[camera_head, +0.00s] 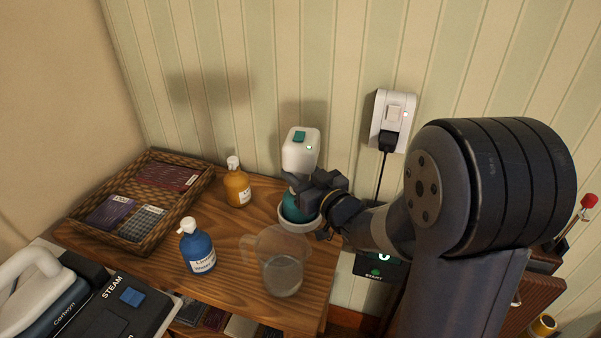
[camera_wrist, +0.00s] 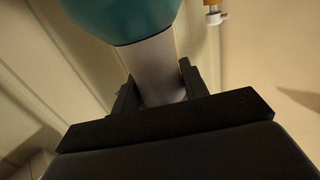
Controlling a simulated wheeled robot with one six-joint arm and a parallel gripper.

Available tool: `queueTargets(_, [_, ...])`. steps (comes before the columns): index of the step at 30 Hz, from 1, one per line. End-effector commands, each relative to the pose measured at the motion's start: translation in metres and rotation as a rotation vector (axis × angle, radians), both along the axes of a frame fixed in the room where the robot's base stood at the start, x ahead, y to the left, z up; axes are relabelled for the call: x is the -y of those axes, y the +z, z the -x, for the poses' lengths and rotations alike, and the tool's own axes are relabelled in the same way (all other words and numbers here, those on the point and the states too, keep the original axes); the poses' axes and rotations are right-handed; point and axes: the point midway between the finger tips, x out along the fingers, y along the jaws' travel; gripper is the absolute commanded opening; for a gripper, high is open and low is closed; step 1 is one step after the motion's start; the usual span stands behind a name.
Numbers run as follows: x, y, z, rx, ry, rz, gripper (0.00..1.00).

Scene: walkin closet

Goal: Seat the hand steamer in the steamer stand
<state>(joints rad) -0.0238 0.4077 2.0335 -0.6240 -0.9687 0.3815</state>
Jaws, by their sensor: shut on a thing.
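The hand steamer has a white head (camera_head: 299,152) with a teal button and a small green light, and a teal lower body (camera_head: 296,207). It looks roughly upright at the back right of the wooden table. My gripper (camera_head: 303,183) is shut on its pale neck, between head and teal body. The wrist view shows the neck (camera_wrist: 160,78) between both fingers, beside the teal body (camera_wrist: 122,15). The steamer stand seems to be the white round cup (camera_head: 299,226) under the body. The body's lower end is hidden by the cup rim; I cannot tell how deep it sits.
A clear jug (camera_head: 282,265) stands just in front of the cup. An amber pump bottle (camera_head: 237,187) and a blue bottle (camera_head: 197,250) stand to the left. A wicker tray (camera_head: 141,244) is farther left. A wall socket (camera_head: 393,122) with a plugged cord is behind my arm.

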Motion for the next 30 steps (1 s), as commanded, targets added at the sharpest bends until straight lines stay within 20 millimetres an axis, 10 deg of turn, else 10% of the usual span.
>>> queueTargets(1, [-0.0001, 0.0023, -0.0004, 0.005, 0.0, -0.002, 0.0])
queueTargets(2, [-0.0001, 0.0023, -0.0004, 0.005, 0.0, -0.002, 0.43])
queueTargets(30, [0.0, -0.0001, 0.0, -0.001, 0.0, 0.001, 1.0])
